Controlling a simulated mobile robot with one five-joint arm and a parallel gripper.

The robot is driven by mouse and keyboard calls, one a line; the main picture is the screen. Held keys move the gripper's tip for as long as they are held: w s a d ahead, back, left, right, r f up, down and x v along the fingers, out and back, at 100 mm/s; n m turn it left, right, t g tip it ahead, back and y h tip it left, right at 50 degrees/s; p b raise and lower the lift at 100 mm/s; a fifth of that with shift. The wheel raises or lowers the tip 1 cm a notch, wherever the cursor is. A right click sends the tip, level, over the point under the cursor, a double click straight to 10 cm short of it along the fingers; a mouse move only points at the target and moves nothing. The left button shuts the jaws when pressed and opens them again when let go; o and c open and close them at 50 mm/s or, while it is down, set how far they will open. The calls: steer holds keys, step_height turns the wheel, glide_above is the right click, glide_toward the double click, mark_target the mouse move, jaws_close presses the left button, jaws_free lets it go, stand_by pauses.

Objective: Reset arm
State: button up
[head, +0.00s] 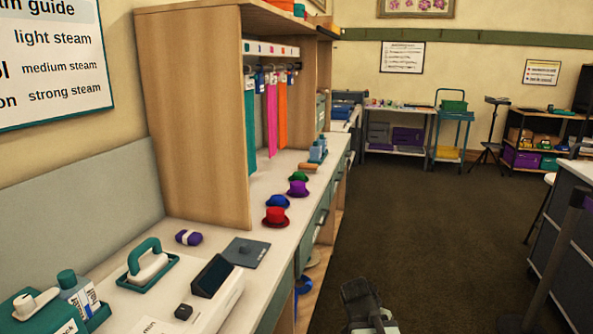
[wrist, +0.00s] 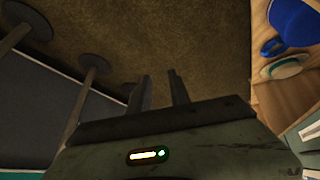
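My gripper (head: 366,302) shows at the bottom of the head view, in front of the counter's right side and over the dark brown floor. In the wrist view my gripper (wrist: 160,82) has its two dark fingers apart, with only the brown floor (wrist: 195,35) seen between and beyond them. It holds nothing that I can see.
The counter (head: 240,220) on the left bears red (head: 276,217), blue (head: 277,201), purple (head: 298,188) and green (head: 299,176) hats and a steamer (head: 148,262). A dark cabinet (head: 568,240) stands at right. The floor (head: 430,200) between is clear.

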steer(key=s+a+f+n+g+y, duration=0.3)
steer(key=s+a+n+g+y, duration=0.15)
steer(key=s+a+n, duration=0.5)
step_height(320, 180, up, 26)
steer(key=w+a+m+t+p, duration=0.1)
steer(key=w+p, duration=0.1)
steer(key=p, duration=2.3)
steer(key=shift+w+f+p, duration=0.25)
steer(key=shift+w+p, duration=0.05)
steer(key=shift+w, duration=0.05)
steer(key=shift+a+f+m+y, duration=0.1)
steer(key=shift+m+y, duration=0.15)
